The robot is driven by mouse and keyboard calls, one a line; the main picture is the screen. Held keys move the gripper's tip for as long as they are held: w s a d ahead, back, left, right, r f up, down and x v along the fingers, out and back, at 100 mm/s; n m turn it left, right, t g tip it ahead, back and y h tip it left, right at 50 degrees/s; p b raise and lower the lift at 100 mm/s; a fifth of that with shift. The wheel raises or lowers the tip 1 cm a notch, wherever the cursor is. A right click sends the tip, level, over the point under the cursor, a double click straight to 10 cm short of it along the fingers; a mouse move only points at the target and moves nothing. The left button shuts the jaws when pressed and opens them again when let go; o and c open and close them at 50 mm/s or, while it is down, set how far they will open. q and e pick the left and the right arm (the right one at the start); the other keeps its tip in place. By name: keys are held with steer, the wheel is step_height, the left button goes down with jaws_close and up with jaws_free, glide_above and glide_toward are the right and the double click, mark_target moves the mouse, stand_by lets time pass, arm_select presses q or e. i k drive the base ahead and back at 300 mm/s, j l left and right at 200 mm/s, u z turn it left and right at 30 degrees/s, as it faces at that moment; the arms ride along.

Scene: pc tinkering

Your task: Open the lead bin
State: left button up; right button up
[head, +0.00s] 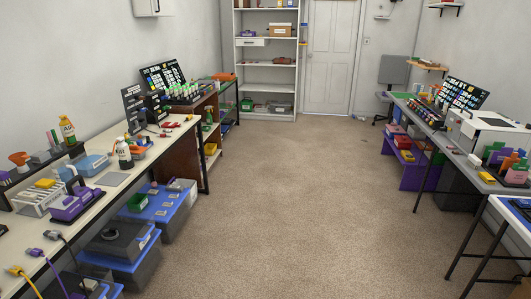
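I cannot tell which container is the lead bin; no readable label shows. Dark bins with blue lids stand on the floor under the left workbench. One blue-lidded bin (160,205) has a green box and small pale items on its lid. Another blue-lidded bin (125,250) in front has a dark grey object on top. Both lids look shut. A dark bin (465,186) also stands under the right bench, partly hidden by table legs. Neither of my grippers is in view.
The left workbench (115,180) is crowded with bottles, trays and tools. The right bench (440,141) holds a white machine (485,130) and several small items. A white shelf (266,75) and door (330,60) are at the back. The carpet (290,200) between is clear.

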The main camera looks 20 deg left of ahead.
mark_target(132, 238)
steer(key=i+u, duration=0.15)
steer(key=i, duration=0.35)
steer(key=i+l+u, duration=0.2)
steer(key=i, duration=0.35)
steer(key=i+l+u, duration=0.15)
steer(key=i, duration=0.35)
